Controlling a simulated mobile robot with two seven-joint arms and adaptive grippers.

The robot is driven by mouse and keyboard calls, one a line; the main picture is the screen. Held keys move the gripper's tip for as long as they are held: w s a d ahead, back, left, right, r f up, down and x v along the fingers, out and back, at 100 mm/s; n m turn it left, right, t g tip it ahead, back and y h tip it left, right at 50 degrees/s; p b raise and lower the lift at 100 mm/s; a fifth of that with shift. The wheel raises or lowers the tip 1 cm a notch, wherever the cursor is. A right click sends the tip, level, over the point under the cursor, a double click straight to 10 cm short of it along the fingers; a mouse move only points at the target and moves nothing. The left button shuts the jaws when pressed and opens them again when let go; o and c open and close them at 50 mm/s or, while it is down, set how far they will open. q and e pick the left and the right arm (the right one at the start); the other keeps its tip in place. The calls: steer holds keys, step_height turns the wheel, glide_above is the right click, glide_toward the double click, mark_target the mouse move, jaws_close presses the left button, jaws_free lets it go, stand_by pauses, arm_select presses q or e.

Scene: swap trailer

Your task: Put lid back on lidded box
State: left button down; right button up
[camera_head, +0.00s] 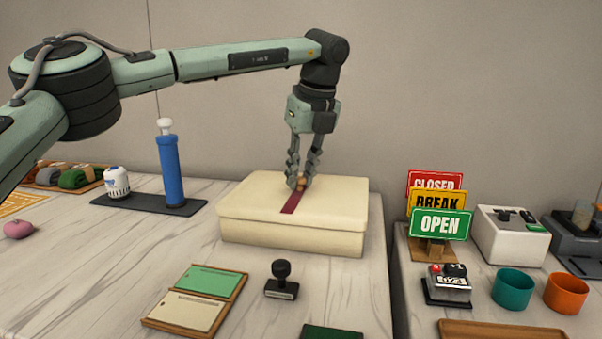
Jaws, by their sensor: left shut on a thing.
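The lidded box (290,236) is cream coloured and stands on the marble-patterned table near the middle of the view. Its lid (338,200) is cream with a dark red strip on top, and it covers the box. The lid seems to sit flat; I cannot tell whether it is fully seated. A small brown knob (301,183) is on the lid. My left gripper (302,183) points down from above and is shut on this knob. Its fingers partly hide the knob. My right gripper is not in view.
A blue pump (170,168) stands behind and left. A stamp (281,277) and a tray with green and cream cards (194,300) lie in front of the box. A gap separates the right table, with signs (440,224) and teal (513,288) and orange cups (566,293).

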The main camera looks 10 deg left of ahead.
arm_select(q)
steer(key=c, duration=0.8)
jaws_free()
steer(key=shift+r, duration=0.15)
steer(key=shift+r+p, duration=2.25)
steer(key=shift+r, duration=1.15)
steer(key=shift+c, duration=0.2)
jaws_close()
